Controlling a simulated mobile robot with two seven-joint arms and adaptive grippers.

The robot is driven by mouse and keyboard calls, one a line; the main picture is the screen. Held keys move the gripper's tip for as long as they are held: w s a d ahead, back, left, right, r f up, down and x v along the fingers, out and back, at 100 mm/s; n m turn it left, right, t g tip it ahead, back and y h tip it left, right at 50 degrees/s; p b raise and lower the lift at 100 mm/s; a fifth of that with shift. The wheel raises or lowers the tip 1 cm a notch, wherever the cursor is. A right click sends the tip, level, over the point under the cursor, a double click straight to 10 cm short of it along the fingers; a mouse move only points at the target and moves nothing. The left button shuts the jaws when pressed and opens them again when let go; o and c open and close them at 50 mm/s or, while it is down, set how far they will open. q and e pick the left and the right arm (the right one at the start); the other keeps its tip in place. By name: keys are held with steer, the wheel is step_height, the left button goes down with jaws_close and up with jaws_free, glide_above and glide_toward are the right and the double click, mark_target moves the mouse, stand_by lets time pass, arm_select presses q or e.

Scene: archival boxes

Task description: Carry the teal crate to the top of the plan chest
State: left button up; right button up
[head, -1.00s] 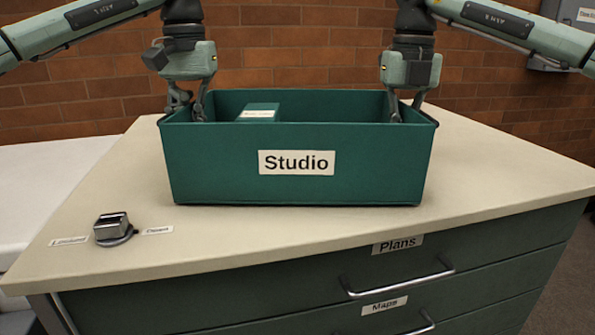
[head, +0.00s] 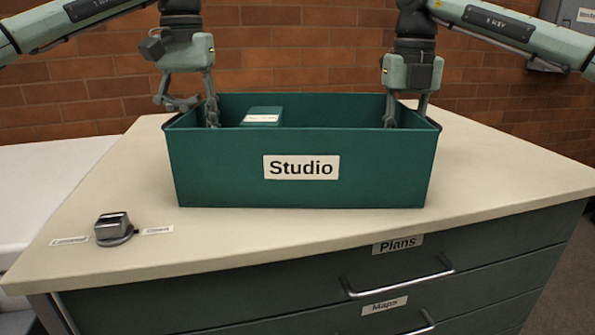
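The teal crate (head: 230,182), labelled "Studio", sits upright on the pale top of the plan chest (head: 480,195). My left gripper (head: 188,112) is at the crate's left wall, with its fingers spread wide. One finger is inside the crate and the other is outside, above the rim. My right gripper (head: 406,112) is at the right wall, one finger inside and one outside. Its fingers stand apart with a gap to the wall. The outer fingertip is partly hidden by the wall.
A teal box (head: 263,113) with a white label lies inside the crate. A metal knob device (head: 113,229) with small labels stands at the chest's front left. A white surface (head: 45,185) adjoins on the left, and a brick wall (head: 300,60) rises behind. The chest top is clear on the right.

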arm_select(q)
step_height(320, 180, up, 10)
arm_select(e)
step_height(320, 180, up, 12)
stand_by(0.6)
arm_select(q)
steer(key=shift+s, duration=0.15)
arm_select(e)
steer(key=shift+s+f, duration=0.1)
